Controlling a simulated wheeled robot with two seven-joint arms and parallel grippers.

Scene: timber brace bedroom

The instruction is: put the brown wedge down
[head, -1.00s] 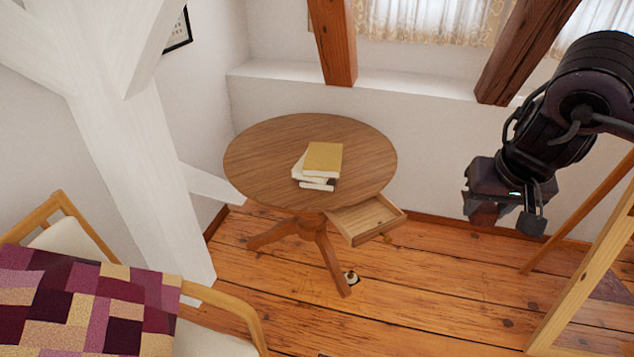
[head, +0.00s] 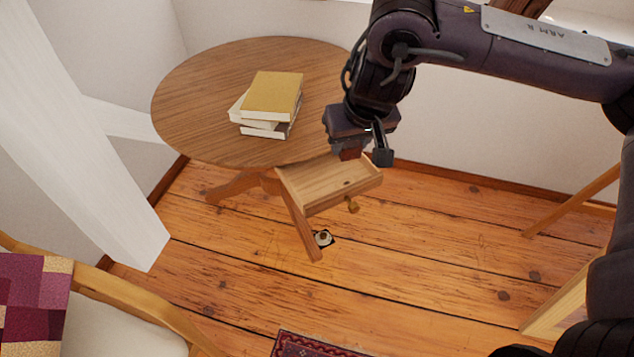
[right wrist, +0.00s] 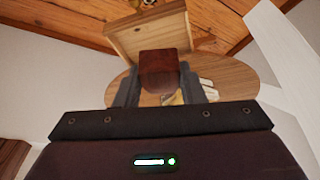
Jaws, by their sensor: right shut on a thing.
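My right gripper (head: 366,156) is shut on the brown wedge (right wrist: 165,72), a dark reddish-brown block that shows between the two fingers in the right wrist view. In the head view the wedge (head: 349,154) is partly hidden by the gripper. The gripper appears over the back right part of the open drawer (head: 318,205); its height above the drawer is hard to tell. My left gripper is not in view.
The round wooden table (head: 200,85) carries a stack of books (head: 272,97). Its drawer is pulled out and looks empty. A small round thing (head: 323,238) lies on the floor by a table leg. A chair (head: 130,310) stands at lower left.

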